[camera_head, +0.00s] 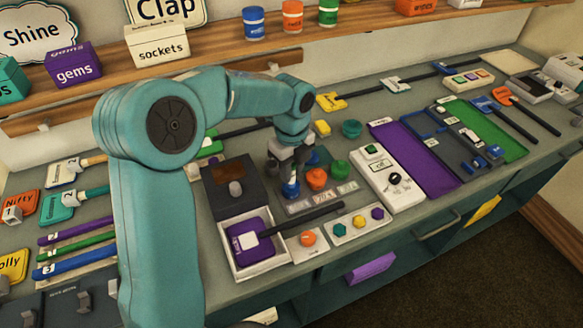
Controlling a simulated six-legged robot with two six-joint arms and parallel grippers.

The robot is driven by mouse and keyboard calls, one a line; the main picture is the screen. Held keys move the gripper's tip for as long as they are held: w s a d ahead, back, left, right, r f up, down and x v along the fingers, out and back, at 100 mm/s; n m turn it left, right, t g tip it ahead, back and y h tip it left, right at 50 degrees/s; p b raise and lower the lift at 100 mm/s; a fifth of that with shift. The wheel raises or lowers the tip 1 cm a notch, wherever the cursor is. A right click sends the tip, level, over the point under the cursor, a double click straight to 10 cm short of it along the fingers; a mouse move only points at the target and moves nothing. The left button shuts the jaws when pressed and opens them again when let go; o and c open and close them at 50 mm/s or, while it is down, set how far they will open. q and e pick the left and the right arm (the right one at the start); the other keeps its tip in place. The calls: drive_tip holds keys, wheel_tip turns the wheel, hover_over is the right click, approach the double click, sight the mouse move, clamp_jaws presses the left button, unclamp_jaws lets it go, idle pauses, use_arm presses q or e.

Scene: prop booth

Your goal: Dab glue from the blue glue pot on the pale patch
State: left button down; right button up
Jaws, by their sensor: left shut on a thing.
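My left gripper (290,172) points down and is shut on the top of the blue glue pot (290,190). The fingers hide the pot's upper part, and I cannot tell whether it is lifted. An orange pot (317,178) and a green pot (340,168) stand in line to its right, with small labels in front. My right gripper is not in view.
A strip of coloured buttons (354,226) and a white control panel (389,178) lie to the right. Coloured sticks (75,251) lie at the left. The bench's front edge is close to the tray.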

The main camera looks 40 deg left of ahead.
use_arm(q)
drive_tip(key=shift+r+p, duration=2.45)
drive_tip(key=shift+r, duration=0.75)
drive_tip(key=shift+f, duration=0.1)
